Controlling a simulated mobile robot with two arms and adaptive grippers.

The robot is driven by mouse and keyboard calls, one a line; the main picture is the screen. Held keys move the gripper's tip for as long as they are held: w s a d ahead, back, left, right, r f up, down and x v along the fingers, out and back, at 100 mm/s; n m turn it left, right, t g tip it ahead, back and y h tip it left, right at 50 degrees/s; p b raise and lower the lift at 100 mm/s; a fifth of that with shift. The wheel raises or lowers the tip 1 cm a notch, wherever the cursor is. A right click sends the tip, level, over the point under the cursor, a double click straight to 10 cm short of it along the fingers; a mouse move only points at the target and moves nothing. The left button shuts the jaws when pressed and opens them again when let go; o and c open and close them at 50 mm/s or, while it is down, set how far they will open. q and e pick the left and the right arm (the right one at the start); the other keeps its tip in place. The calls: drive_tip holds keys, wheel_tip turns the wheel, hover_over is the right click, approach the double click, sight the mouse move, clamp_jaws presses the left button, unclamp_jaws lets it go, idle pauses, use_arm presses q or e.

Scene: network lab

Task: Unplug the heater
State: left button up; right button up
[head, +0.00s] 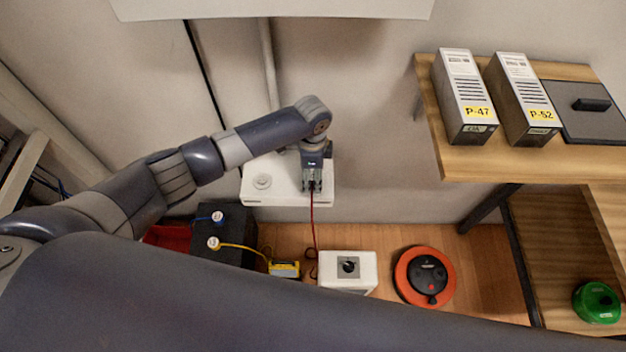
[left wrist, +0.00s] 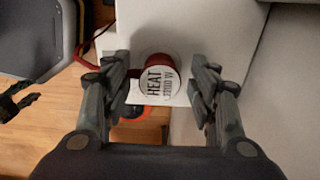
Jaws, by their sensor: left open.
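The heater's red plug (left wrist: 158,76) shows in the left wrist view, with a round white label reading HEAT and what looks like 2300 W. It sits at the white outlet unit against the wall (head: 287,199). My left gripper (left wrist: 165,88) is open, with one finger on each side of the plug; a gap shows on the right, and left contact is unclear. In the head view my left gripper (head: 313,186) hides the plug. A red cable (head: 315,225) runs down from there towards a white box with a black knob (head: 326,259).
A black box (head: 240,225) with blue-topped and yellow-cabled plugs stands left, near a yellow device (head: 284,269). An orange reel (head: 403,278) lies right on the floor. A wooden shelf (head: 455,165) holds boxes P-47 and P-52. A dark claw-like shape, possibly my right gripper (left wrist: 22,95), shows at left.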

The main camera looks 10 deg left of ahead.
sight(312, 174)
use_arm(q)
drive_tip(key=shift+f, duration=0.35)
idle(0.7)
drive_tip(key=shift+p, duration=0.5)
idle(0.4)
clamp_jaws()
drive_tip(key=shift+r, duration=0.1)
drive_tip(key=shift+r+p, duration=2.95)
drive_tip(key=shift+p, duration=0.3)
